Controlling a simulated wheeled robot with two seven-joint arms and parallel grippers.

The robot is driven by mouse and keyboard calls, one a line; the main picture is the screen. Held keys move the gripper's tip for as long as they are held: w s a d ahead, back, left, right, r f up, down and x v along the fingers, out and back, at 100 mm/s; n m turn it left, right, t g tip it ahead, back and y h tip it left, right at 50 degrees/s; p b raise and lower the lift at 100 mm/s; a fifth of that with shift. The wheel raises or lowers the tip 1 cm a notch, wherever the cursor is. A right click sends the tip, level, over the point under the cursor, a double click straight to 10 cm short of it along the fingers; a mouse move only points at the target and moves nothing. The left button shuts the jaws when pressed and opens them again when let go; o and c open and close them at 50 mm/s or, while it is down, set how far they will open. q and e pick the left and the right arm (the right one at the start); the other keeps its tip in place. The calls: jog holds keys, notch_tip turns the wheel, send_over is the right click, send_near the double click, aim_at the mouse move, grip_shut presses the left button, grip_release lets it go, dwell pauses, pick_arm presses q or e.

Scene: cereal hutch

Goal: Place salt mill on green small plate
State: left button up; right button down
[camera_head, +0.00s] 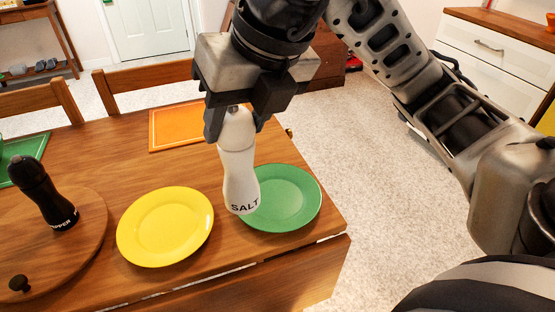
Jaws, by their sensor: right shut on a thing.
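The white salt mill (238,165), marked SALT, is upright in my right gripper (232,122). The gripper is shut on its top end, with the fingers pointing down. The mill's lower end covers the left part of the green small plate (290,198) in the picture. I cannot tell whether its base touches the plate or hangs above it. The green plate lies flat near the table's right corner, and its right part is bare. My left gripper does not show.
A yellow plate (165,227) lies left of the green one. A black pepper mill (42,192) stands on a round wooden board (88,235) at the left. An orange placemat (176,128) lies behind. The table ends just right of the green plate. Chairs (150,76) stand beyond.

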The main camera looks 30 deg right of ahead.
pick_arm(q)
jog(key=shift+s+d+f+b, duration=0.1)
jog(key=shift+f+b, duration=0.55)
jog(key=shift+b, duration=0.85)
pick_arm(e)
jog(key=w+d+f, duration=0.6)
jog(key=d+f, duration=0.4)
jog(key=f, duration=0.2)
jog(key=shift+d, duration=0.15)
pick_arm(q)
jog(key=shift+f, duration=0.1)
pick_arm(e)
jog(key=c, duration=0.7)
grip_release()
jog(key=shift+f, duration=0.15)
pick_arm(q)
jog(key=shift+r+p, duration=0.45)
jog(key=shift+p, duration=0.5)
pick_arm(e)
jog(key=v, duration=1.2)
